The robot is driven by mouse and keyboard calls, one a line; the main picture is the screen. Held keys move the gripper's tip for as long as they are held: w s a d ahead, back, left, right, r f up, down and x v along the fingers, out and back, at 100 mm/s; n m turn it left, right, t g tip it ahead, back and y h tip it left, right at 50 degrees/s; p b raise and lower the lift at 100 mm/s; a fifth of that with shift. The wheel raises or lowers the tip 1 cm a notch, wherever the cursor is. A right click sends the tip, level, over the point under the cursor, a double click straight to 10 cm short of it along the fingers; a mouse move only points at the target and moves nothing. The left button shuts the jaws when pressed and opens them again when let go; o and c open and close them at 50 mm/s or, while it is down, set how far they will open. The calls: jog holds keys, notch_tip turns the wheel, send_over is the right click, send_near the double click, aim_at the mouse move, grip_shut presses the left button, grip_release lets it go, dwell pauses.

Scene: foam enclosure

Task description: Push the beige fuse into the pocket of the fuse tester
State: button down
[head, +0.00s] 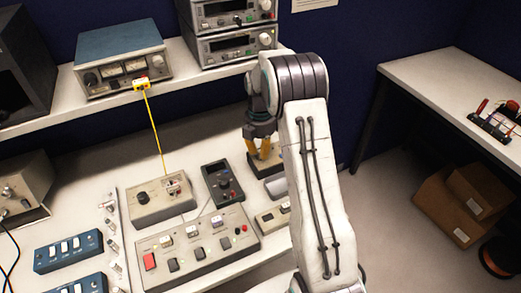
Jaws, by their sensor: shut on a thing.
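My gripper (263,146) points down with its orange fingertips close together, left of my forearm. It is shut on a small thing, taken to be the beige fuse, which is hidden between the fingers. Just under the fingertips is a small dark-based box with a pale top (265,164), its right side hidden by my arm. It may be the fuse tester, but I cannot tell. The pocket cannot be made out, nor whether the fuse touches it.
A grey box (277,187), a dark handheld meter (223,184), a beige knob box (160,201) and a button panel (197,246) crowd the bench nearby. A yellow cable (155,125) hangs from the shelf instrument (123,66). A side table (440,92) stands right.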

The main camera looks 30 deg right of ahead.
jog(key=shift+f, duration=0.35)
jog(key=c, duration=1.2)
grip_release()
jog(key=shift+c, duration=0.2)
jog(key=shift+r, duration=0.1)
notch_tip(320, 180, up, 12)
jog(key=shift+w, duration=0.15)
